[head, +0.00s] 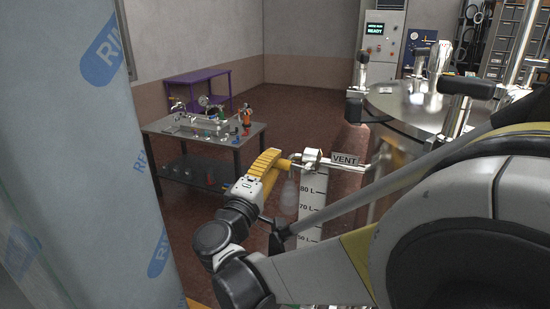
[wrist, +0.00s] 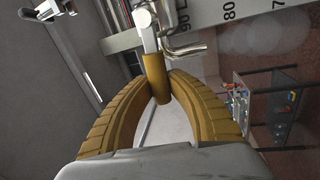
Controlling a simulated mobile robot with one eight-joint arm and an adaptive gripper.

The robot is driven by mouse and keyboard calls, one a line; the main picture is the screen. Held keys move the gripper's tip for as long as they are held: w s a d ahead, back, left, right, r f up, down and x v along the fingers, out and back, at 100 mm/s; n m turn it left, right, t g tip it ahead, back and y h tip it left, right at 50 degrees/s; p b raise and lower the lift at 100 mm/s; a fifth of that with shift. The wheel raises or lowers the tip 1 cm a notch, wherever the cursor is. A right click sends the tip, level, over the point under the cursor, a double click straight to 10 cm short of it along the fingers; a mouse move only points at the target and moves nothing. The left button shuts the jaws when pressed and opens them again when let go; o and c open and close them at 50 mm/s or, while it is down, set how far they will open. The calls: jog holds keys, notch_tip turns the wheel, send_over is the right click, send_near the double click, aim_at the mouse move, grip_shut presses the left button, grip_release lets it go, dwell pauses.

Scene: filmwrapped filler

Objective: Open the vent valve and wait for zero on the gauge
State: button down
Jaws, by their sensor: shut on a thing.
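My gripper (head: 272,163) has ribbed yellow fingers and is at the vent valve, left of the VENT sign (head: 345,160). The wrist view shows my gripper (wrist: 164,90) shut on the valve's yellow-brown cylindrical handle (wrist: 155,66). The handle joins the silvery valve body (head: 311,157), whose metal also shows at the top of the wrist view (wrist: 146,28). In the head view my fingers largely hide the handle. I cannot make out a gauge to read on the vessel, nor tell how far the valve is turned.
A white litre scale (head: 312,195) hangs below the valve. The steel vessel lid (head: 415,108) stands right. A cluttered grey worktable (head: 240,137) and a purple table (head: 190,80) are behind. A film-wrapped column (head: 85,150) blocks the left side. Red floor between is clear.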

jog(key=shift+f+n, duration=0.4)
jog(key=shift+n, duration=0.1)
jog(key=c, duration=1.2)
grip_release()
jog(key=shift+c, duration=0.2)
jog(key=shift+s, duration=0.1)
jog(key=v, duration=1.2)
jog(key=shift+d, duration=0.1)
